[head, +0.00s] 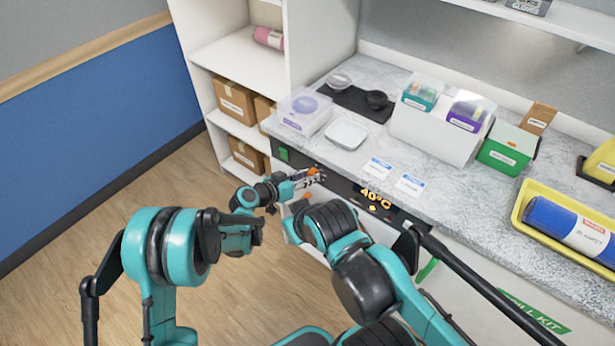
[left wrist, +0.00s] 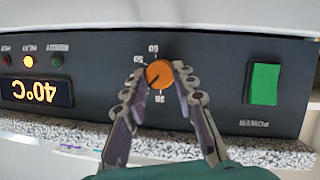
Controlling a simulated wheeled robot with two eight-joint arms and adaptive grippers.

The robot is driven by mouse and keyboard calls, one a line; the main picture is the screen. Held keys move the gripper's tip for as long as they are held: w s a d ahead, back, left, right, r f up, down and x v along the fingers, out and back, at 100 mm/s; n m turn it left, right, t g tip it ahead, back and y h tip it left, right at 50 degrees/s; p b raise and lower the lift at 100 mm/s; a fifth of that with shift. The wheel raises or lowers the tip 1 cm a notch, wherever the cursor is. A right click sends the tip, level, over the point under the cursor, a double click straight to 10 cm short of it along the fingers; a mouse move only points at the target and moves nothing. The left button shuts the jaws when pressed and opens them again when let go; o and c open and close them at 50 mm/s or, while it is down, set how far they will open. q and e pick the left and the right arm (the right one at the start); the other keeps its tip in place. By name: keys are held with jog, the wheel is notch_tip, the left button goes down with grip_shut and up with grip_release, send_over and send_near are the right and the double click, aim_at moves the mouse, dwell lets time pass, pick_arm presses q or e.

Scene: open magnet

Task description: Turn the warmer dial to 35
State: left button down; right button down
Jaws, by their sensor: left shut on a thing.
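The orange warmer dial (left wrist: 158,74) sits on a dark control panel (left wrist: 215,75) that appears upside down in the left wrist view. A dark line on the dial slants toward the lower left, with small numbers around it. My left gripper (left wrist: 160,80) is shut on the dial, one finger on each side. In the head view the dial (head: 314,172) shows at the tip of my left gripper (head: 312,177). The lit display (left wrist: 38,92) reads 40°C, and it also shows in the head view (head: 375,194). My right gripper cannot be made out.
A green power switch (left wrist: 264,84) and small indicator lights (left wrist: 28,61) flank the dial. The speckled counter (head: 335,165) above holds a clear box (head: 304,112), a white tray (head: 346,134) and cards (head: 378,167). Shelves with cardboard boxes (head: 235,100) stand at left.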

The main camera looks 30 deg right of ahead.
pick_arm(q)
jog(key=shift+w+a+f+n+g+h, duration=0.1)
jog(key=shift+n+g+h, duration=0.35)
jog(key=shift+n, duration=0.45)
jog(key=shift+w+d+f+n+g+h, duration=0.1)
jog(key=shift+n+g+h, duration=0.3)
jog(key=shift+n, duration=0.5)
jog(key=shift+w+a+f+n+g+h, duration=0.1)
jog(key=shift+n+g+h, duration=0.3)
jog(key=shift+n, duration=0.5)
jog(key=c, duration=1.2)
grip_release()
jog(key=shift+a+r, duration=0.1)
jog(key=v, duration=1.1)
jog(key=shift+a, duration=0.35)
